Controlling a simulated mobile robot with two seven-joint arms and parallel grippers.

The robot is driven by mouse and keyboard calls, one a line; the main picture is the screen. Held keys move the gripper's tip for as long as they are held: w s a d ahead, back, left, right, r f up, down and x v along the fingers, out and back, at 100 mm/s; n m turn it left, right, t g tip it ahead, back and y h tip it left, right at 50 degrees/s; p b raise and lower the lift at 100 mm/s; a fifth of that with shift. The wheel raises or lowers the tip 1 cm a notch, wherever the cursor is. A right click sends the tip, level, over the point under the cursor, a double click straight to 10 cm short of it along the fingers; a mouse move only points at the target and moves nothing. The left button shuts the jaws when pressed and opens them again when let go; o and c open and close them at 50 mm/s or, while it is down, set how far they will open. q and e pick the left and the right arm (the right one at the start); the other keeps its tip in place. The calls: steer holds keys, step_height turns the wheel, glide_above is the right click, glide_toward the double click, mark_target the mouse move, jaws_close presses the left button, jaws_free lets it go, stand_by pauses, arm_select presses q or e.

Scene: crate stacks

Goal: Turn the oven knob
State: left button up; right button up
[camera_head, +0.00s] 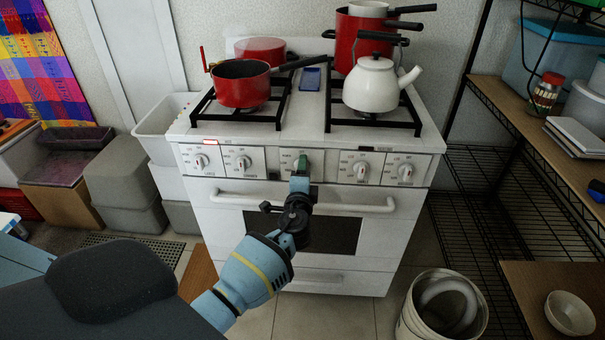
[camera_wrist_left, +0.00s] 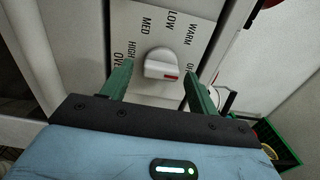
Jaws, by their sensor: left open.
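The white oven knob (camera_wrist_left: 162,64) with a red mark sits on a panel (camera_wrist_left: 150,25) lettered WARM, LOW, MED and HIGH, in the left wrist view. The red mark faces the lower right side of the knob. My left gripper (camera_wrist_left: 158,70) is open, with one green finger on each side of the knob and visible gaps; contact cannot be told. In the head view my left gripper (camera_head: 301,165) is in front of the middle of the white stove's (camera_head: 225,215) control panel and hides most of the middle knob. My right gripper is not in view.
Other knobs (camera_head: 361,170) line the panel on both sides. The oven door handle (camera_head: 375,207) runs just below my gripper. A red pan (camera_head: 241,90) and white kettle (camera_head: 371,85) stand on the burners. A bin (camera_head: 410,325) stands on the floor at right.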

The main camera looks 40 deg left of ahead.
arm_select(q)
steer(key=v, duration=0.8)
steer(key=shift+w+a, duration=0.1)
stand_by(0.3)
steer(key=s+d+f+n+g+h+p, duration=0.25)
steer(key=s+f, duration=0.35)
steer(key=s, duration=0.3)
steer(key=s+d+f+n+g+h+p, duration=0.1)
steer(key=s+d+f+h+p, duration=0.1)
steer(key=s+d+f+h, duration=0.4)
steer(key=s+d+n+g+h+p, duration=0.1)
steer(key=s+d+n+p, duration=0.1)
steer(key=s, duration=1)
steer(key=s+d+n+g+h+p, duration=0.2)
steer(key=s+d+n, duration=0.2)
steer(key=s, duration=0.9)
steer(key=shift+s+d+f, duration=0.25)
steer(key=shift+d+f, duration=0.15)
steer(key=shift+d, duration=0.15)
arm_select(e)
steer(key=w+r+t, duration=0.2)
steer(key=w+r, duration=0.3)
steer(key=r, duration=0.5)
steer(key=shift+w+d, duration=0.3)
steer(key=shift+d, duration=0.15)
